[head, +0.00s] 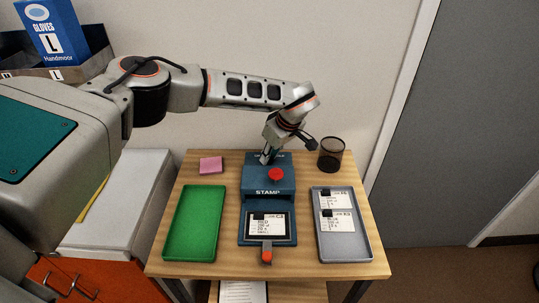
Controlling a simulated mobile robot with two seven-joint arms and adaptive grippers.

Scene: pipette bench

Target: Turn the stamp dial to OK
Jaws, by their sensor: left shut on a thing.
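The blue stamp machine (254,186) stands in the middle of the wooden table, with a red button (276,174) on top and "STAMP" on its front. My left gripper (266,157) points down onto the back left of the machine's top, behind the red button. It is shut on the stamp dial, which its fingers hide, so I cannot read the dial's setting. A white card (266,225) lies in the machine's front bed, with an orange-tipped lever (266,256) in front. My right gripper is out of view.
A green tray (194,223) is empty on the left. A grey tray (343,246) on the right holds two labelled cards. A pink pad (210,165) and a dark mesh cup (331,154) stand at the back. A wall is close behind.

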